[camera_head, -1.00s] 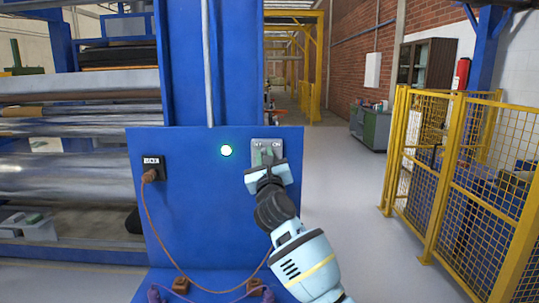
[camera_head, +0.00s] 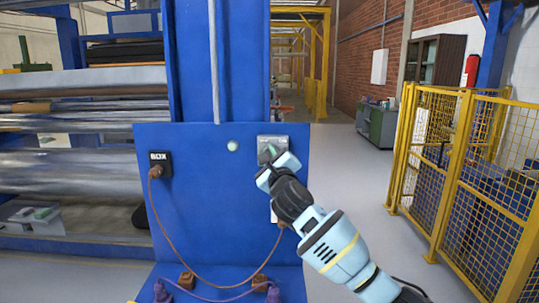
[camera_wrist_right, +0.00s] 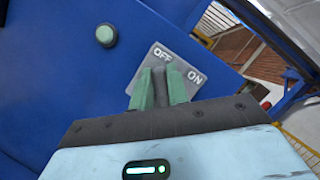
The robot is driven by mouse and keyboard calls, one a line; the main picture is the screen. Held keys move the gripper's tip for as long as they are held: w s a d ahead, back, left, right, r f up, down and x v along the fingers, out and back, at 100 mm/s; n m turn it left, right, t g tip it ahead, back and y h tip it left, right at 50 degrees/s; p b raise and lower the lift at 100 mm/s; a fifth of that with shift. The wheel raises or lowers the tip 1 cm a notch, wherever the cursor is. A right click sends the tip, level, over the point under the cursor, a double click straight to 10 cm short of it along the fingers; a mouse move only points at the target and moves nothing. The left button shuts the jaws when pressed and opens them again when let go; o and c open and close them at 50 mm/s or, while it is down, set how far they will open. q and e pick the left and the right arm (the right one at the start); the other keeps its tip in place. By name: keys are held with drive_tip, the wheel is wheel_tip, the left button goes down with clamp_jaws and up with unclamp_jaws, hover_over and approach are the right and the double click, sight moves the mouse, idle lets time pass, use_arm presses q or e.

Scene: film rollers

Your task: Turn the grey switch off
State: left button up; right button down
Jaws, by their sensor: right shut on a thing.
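The grey switch (camera_head: 286,142) is a plate on the upper right of the blue panel. It also shows in the right wrist view (camera_wrist_right: 195,62), with OFF and ON labels. My right gripper (camera_head: 271,154) is at the switch. In the right wrist view its two green fingers (camera_wrist_right: 161,88) are shut on the grey lever, which lies below the OFF label. The gripper hides much of the lever in the head view. The round lamp (camera_head: 233,146) left of the switch is pale and unlit. My left gripper is not in view.
A black socket box (camera_head: 160,165) with a brown cable plugged in is on the panel's left. Brown and purple cables hang below. A yellow mesh fence (camera_head: 480,170) stands on the right. Large rollers (camera_head: 70,175) are at left. Grey floor between panel and fence is clear.

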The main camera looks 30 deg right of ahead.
drive_tip(key=c, duration=1.4)
unclamp_jaws()
drive_tip(key=shift+o, duration=0.2)
drive_tip(key=v, duration=0.7)
drive_tip(key=shift+s, duration=0.4)
drive_tip(key=shift+a+f, duration=0.15)
